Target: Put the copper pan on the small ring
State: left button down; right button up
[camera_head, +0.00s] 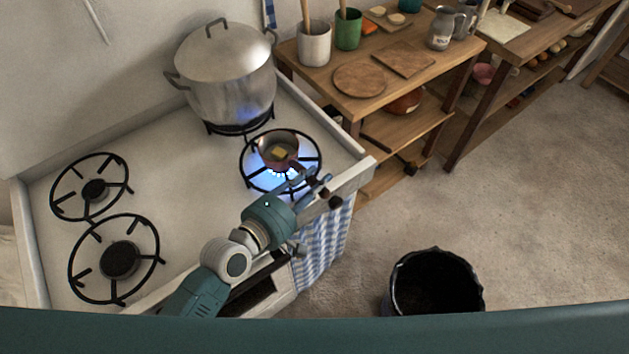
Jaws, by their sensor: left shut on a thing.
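The small copper pan (267,146), with a yellowish lump (278,153) in it, is over the lit right front ring (242,165). I cannot tell whether it rests there or hangs just above. Blue flame shows below it. My left gripper (308,183) is at the pan's handle side, shut on what looks like the handle; the fingers partly hide it. Two unlit rings are free on the left: a slightly smaller-looking back one (93,189) and a front one (119,259). I cannot be sure which is the small ring. My right gripper is out of view.
A large lidded pot (231,85) covers the back right ring, with flame below. A wooden shelf table (335,98) with cups and boards stands right of the stove. A black bin (435,283) is on the floor. The stove top (170,180) between the rings is clear.

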pick_arm(q)
jog(key=shift+r, duration=0.1)
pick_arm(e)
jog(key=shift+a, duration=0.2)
pick_arm(q)
jog(key=c, duration=1.4)
grip_release()
jog(key=shift+f, duration=0.2)
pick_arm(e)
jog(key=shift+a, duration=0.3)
pick_arm(q)
jog(key=shift+r, duration=0.1)
jog(key=shift+s+r, duration=0.1)
jog(key=shift+s, duration=0.05)
jog(key=shift+b+v, duration=0.9)
jog(key=shift+v, duration=5)
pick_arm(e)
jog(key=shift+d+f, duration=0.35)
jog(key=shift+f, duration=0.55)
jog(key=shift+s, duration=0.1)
